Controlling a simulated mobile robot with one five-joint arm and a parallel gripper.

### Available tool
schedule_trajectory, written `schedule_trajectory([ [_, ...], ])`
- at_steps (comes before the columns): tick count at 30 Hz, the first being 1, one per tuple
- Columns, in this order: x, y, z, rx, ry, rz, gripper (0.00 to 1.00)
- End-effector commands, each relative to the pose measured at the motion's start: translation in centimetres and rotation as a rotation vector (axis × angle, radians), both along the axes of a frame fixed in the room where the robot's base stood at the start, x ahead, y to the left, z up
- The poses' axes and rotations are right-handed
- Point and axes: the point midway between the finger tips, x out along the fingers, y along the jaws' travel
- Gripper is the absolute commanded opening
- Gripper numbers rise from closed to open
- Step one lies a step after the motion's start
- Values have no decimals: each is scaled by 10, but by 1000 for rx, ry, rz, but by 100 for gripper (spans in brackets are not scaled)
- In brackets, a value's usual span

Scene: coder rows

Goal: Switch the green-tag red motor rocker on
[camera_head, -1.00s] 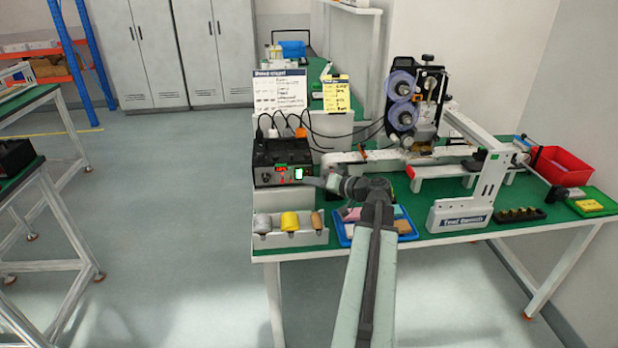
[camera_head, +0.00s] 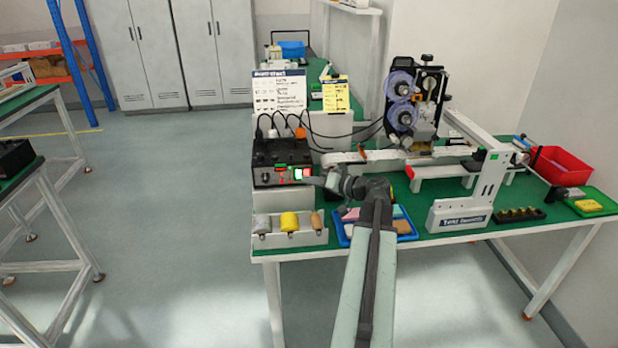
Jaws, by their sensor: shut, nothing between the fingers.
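A black control box (camera_head: 265,155) stands at the left end of the green-topped table. The rocker's exact tilt is too small to tell. My gripper (camera_head: 314,181) is shut and empty, pointing left at the panel's right end, just right of and slightly below the red rocker. I cannot tell whether it touches the panel.
A grey holder (camera_head: 290,239) with several rolls and handles stands in front of the box. A blue tray (camera_head: 343,236) lies under my arm. Cables rise behind the box near a white notice (camera_head: 280,95) and yellow notice (camera_head: 336,95). A labelling machine (camera_head: 415,105) stands to the right.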

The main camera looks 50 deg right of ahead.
Motion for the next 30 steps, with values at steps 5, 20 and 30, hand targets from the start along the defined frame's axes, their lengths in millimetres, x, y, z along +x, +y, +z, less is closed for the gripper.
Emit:
schedule_trajectory([
  [5, -1, 1, 0, 0, 1, 1, 0],
  [20, -11, 10, 2, 0, 0, 1, 0],
  [30, -25, 22, 6, 0, 1, 1, 0],
])
